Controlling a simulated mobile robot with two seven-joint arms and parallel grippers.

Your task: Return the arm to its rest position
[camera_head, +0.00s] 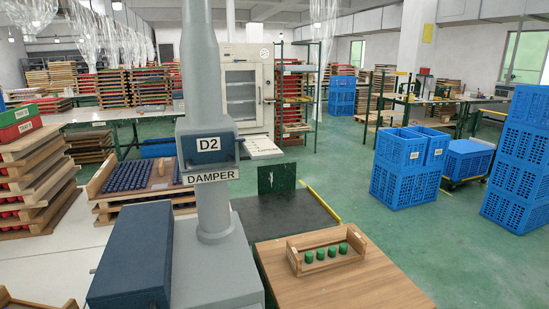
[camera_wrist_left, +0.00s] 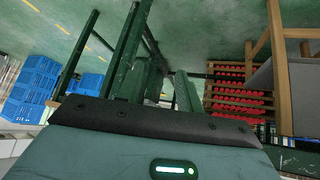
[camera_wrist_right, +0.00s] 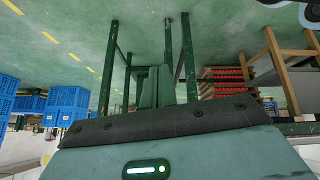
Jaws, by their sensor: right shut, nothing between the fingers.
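Neither of my arms shows in the head view. My right gripper (camera_wrist_right: 158,85) shows in the right wrist view with its green fingers together and nothing between them. It hangs over the green floor, apart from any object. In the head view, a small wooden tray (camera_head: 291,262) with several green cylinders (camera_head: 332,252) stands on a wooden table (camera_head: 345,288) at the front.
A grey column (camera_head: 208,160) marked D2 DAMPER stands left of the table, beside a dark blue box (camera_head: 132,255). A tray of dark blue pieces (camera_head: 135,178) sits behind it. Blue crates (camera_head: 400,180) stand at the right. Green floor (camera_head: 345,170) is clear between the table and the crates.

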